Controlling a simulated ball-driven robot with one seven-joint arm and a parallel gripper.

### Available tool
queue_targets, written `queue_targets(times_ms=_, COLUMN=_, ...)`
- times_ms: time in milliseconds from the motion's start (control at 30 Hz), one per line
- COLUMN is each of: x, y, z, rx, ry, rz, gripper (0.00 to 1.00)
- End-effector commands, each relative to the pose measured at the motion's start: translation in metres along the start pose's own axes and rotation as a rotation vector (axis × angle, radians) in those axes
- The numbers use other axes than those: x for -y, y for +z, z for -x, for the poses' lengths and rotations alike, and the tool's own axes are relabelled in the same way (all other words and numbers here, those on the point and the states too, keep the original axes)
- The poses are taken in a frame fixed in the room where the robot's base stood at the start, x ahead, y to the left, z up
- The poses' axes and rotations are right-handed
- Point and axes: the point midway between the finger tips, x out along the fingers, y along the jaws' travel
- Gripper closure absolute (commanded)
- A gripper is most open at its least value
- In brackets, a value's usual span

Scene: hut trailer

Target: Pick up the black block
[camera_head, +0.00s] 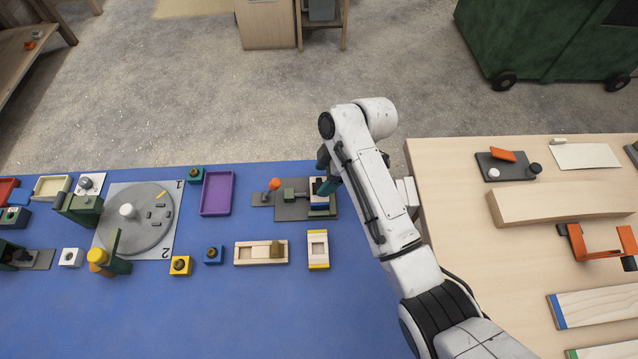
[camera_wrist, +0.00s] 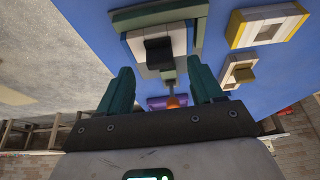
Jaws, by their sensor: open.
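In the wrist view a small black block (camera_wrist: 159,52) sits on a pale block of a fixture (camera_wrist: 134,45) with a teal bar along its far side. My gripper (camera_wrist: 161,82) is open and empty; its two dark teal fingers point at the fixture, one on each side of the black block's line, apart from it. In the head view my gripper (camera_head: 323,172) hangs over the edge of the grey-plated fixture (camera_head: 292,211) on the blue table. The arm partly covers that fixture there, and I cannot make out the black block clearly.
An orange-knobbed part (camera_head: 274,184) and a purple tray (camera_head: 216,193) lie left of the fixture. Two wooden frames (camera_head: 318,234) (camera_head: 243,255) lie in front. A turntable (camera_head: 135,235) stands farther left. A wooden table (camera_head: 460,190) with several parts lies right. The blue front area is clear.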

Motion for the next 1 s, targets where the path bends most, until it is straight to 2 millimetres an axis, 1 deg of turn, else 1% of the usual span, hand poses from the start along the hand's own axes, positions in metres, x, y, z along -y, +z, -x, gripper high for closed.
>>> queue_targets(times_ms=100, x=0.000, y=-0.001, z=-0.014, rx=0.001, ry=-0.002, rz=0.001, gripper=0.34)
queue_targets(times_ms=167, x=0.000, y=-0.001, z=-0.018, rx=0.001, ry=-0.001, rz=0.001, gripper=0.34)
queue_targets(times_ms=433, x=0.000, y=0.000, z=-0.021, rx=0.000, ry=0.001, rz=0.001, gripper=0.34)
queue_targets(times_ms=1000, x=0.000, y=0.000, z=-0.020, rx=0.000, ry=0.001, rz=0.001, gripper=0.89)
